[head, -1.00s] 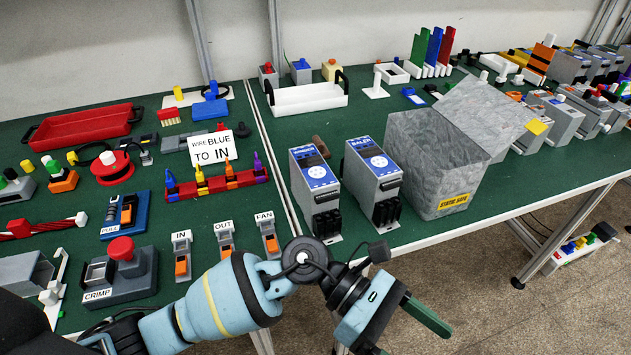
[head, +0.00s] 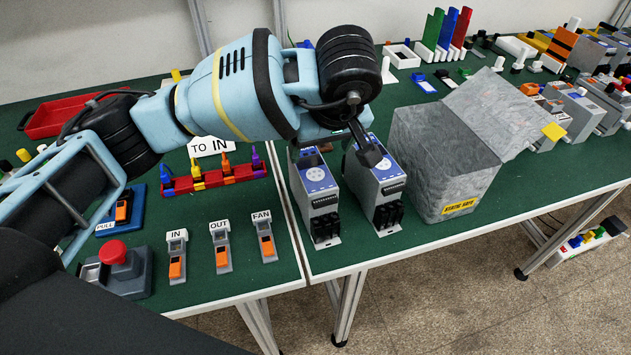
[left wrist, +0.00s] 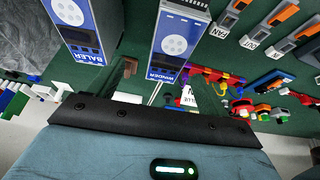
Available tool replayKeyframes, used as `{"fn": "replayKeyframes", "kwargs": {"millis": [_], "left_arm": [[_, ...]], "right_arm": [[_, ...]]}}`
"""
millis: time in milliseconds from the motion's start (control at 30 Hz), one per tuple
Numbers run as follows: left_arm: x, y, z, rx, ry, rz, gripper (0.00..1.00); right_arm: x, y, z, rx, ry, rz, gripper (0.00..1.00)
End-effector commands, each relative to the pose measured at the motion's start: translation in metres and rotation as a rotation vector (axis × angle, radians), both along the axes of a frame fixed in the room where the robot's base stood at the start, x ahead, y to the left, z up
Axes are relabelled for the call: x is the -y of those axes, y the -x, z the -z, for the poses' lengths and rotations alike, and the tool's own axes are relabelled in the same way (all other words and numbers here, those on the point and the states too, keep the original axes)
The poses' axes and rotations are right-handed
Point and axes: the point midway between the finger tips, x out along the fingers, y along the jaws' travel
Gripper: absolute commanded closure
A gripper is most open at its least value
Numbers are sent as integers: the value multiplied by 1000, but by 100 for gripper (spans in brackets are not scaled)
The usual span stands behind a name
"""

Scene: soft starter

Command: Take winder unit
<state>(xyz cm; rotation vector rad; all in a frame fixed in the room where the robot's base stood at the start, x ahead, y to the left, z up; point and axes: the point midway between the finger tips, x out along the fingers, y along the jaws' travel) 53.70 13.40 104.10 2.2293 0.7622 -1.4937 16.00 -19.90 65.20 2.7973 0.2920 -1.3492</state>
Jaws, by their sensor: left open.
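The winder unit (head: 317,195) is a grey box with a blue top label and black terminals. It stands upright near the table's front edge, left of the matching baler unit (head: 388,192). In the left wrist view the winder unit (left wrist: 172,38) reads WINDER and is near the middle, with the baler unit (left wrist: 78,30) to its left. My left gripper (head: 366,148) is open and holds nothing. It hangs above the two units, its dark finger overlapping the baler unit's top in the head view. Part of the winder unit's top is hidden by my arm. My right gripper is not in view.
A grey anti-static box (head: 440,165) with its lid open stands right of the baler unit. Orange-switched IN, OUT and FAN modules (head: 220,247) lie to the left. A colored connector rack (head: 215,178) is behind them. The table's front edge is close.

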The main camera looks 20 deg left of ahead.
Motion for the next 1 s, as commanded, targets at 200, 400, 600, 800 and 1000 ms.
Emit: {"fn": "replayKeyframes", "kwargs": {"millis": [200, 400, 600, 800, 1000], "left_arm": [[-3, -3, 15, -5, 5, -1, 22], [-6, -7, 25, -2, 6, 0, 22], [-12, -7, 38, -5, 5, -1, 22], [-21, -13, 64, -3, 6, -1, 22], [-23, -16, 74, -1, 6, 1, 22]], "right_arm": [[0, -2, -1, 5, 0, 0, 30], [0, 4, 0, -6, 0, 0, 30], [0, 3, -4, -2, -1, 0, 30], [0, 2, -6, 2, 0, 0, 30], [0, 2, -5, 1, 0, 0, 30]]}}
